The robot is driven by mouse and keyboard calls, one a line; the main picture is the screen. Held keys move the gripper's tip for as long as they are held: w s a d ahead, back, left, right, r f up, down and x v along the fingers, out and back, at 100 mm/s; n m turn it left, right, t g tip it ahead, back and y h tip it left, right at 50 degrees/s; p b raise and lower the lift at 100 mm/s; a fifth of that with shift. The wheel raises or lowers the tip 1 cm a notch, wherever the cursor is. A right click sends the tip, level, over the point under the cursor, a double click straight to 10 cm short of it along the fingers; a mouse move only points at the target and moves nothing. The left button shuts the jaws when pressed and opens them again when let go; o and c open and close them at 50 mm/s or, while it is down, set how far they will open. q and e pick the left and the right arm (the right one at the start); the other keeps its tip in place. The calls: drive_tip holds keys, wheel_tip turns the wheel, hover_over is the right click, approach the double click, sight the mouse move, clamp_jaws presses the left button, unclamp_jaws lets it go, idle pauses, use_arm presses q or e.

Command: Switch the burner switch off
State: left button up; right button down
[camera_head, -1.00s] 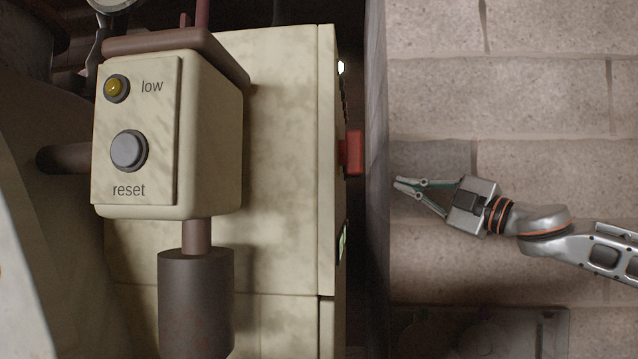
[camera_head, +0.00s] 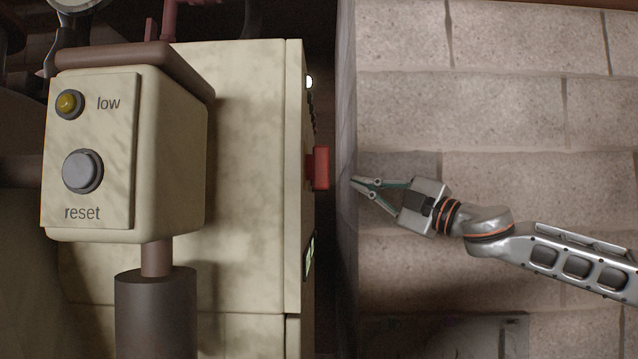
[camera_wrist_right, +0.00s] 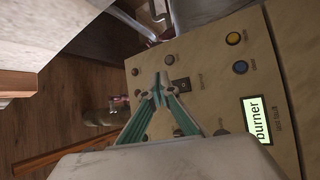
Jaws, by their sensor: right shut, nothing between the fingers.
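In the right wrist view, a beige panel (camera_wrist_right: 213,65) carries a small black rocker switch (camera_wrist_right: 180,86); its label is too small to read, and its position cannot be told. A lit display (camera_wrist_right: 259,120) on the same panel reads "burner". My right gripper (camera_wrist_right: 160,84) is shut and empty, its tips appearing just left of the rocker switch; contact cannot be told. In the head view my right gripper (camera_head: 356,184) points left towards the cabinet (camera_head: 255,130), whose switch face is seen nearly edge-on. My left gripper is not in view.
A red part (camera_head: 321,167) juts from the cabinet's side near my right gripper. A box (camera_head: 120,150) with a yellow lamp and grey reset button stands at left. Yellow (camera_wrist_right: 233,38) and blue (camera_wrist_right: 240,67) buttons and dark knobs share the panel.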

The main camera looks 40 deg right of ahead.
use_arm(q)
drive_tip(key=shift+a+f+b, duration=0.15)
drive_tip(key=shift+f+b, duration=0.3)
drive_tip(key=shift+b, duration=0.25)
use_arm(e)
drive_tip(key=w+a, duration=0.3)
drive_tip(key=a, duration=0.1)
drive_tip(key=shift+w+f, duration=0.25)
drive_tip(key=shift+f, duration=0.05)
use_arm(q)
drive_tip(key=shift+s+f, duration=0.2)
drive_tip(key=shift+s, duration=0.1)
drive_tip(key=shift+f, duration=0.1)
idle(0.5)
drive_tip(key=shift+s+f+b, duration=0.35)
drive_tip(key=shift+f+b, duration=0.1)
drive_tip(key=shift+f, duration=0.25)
use_arm(e)
drive_tip(key=shift+w+a+f, duration=0.1)
drive_tip(key=shift+w+a, duration=0.15)
drive_tip(key=shift+a, duration=0.15)
